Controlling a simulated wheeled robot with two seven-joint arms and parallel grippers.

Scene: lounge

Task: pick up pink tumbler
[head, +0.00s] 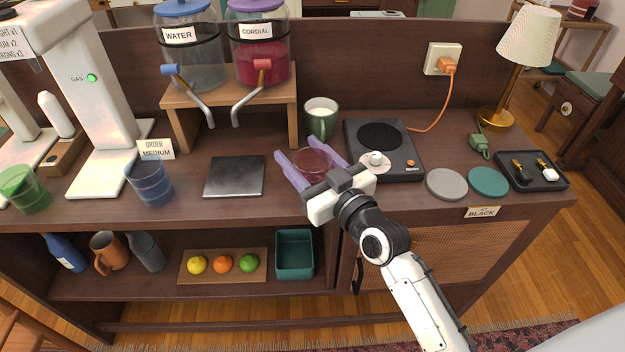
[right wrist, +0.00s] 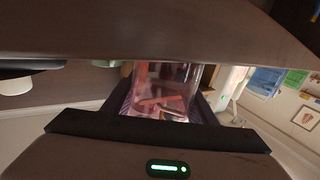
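The pink tumbler (head: 313,163) is a see-through pink glass on the counter top, left of the hot plate and in front of the green mug. My right gripper (head: 311,160) reaches in from the front, with one pale purple finger on each side of the tumbler. In the right wrist view the tumbler (right wrist: 165,90) fills the space between the two fingers. The fingers are very close to its walls; I cannot tell whether they press on it. I cannot tell whether its base is clear of the counter. My left gripper is not in view.
A green mug (head: 321,118) stands behind the tumbler. The wooden dispenser stand (head: 230,95) is behind left. A dark square mat (head: 235,176) and a blue tumbler (head: 150,182) are left.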

